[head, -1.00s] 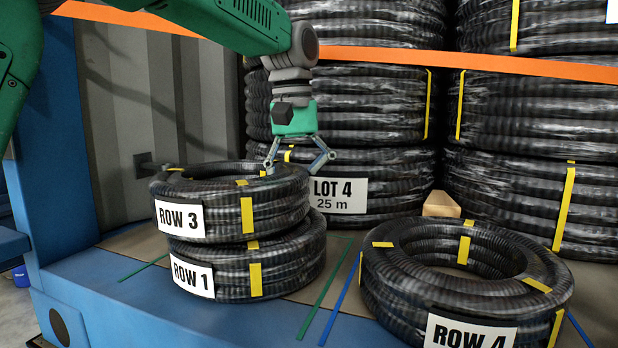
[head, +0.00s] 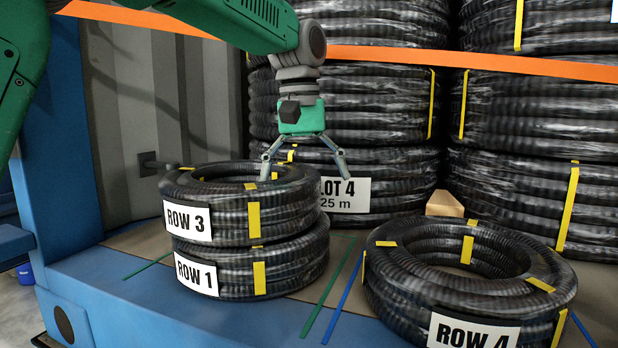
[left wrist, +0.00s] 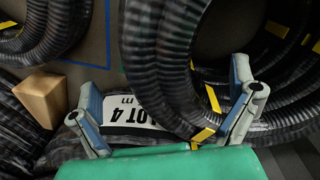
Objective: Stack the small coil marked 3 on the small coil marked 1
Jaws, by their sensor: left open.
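The small coil marked ROW 3 (head: 283,213) lies flat on top of the small coil marked ROW 1 (head: 290,265), roughly lined up with it. Both are black ribbed coils with yellow bands. My left gripper (head: 306,171) is open and empty, just above the far right rim of the ROW 3 coil in the head view. In the left wrist view, the ROW 3 coil (left wrist: 160,55) shows close between and beyond the two spread fingers (left wrist: 168,115). My right gripper is not in view.
A coil marked ROW 4 (head: 400,285) lies at the front right. Tall stacks of large coils, one with a LOT 4 label (head: 345,194), stand behind under an orange strap (head: 480,62). A wooden block (head: 444,204) sits between the stacks.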

